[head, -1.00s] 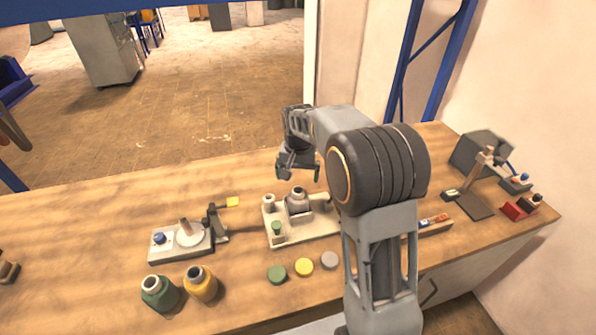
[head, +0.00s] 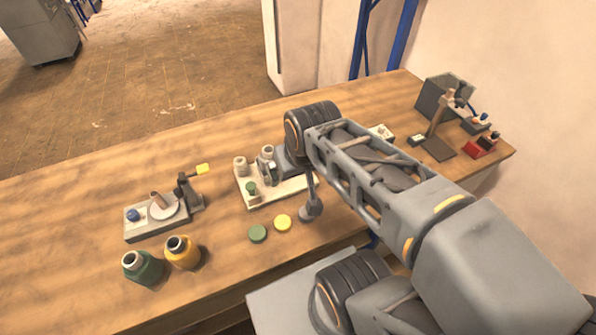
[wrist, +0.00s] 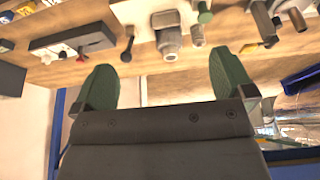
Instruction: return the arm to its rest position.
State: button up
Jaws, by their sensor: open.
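My gripper (wrist: 162,75) is open and empty in the wrist view. Its two green fingers are spread wide, with nothing between them. The wrist picture looks upside down, with the bench along its top edge, and the fingers are apart from everything on it. In the head view my arm is folded across the right half of the bench, its elbow in front of the pale fixture (head: 290,190). The gripper cannot be made out there, behind or among my links.
The wooden bench (head: 70,215) holds a dial device (head: 150,228), a green jar (head: 142,268), a yellow jar (head: 182,252), a green disc (head: 257,233) and a yellow disc (head: 283,222). A small stand (head: 438,148) and grey box (head: 440,97) are at the right, near the wall.

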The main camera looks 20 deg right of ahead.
jog(key=shift+s+f, duration=0.2)
jog(key=shift+s, duration=0.3)
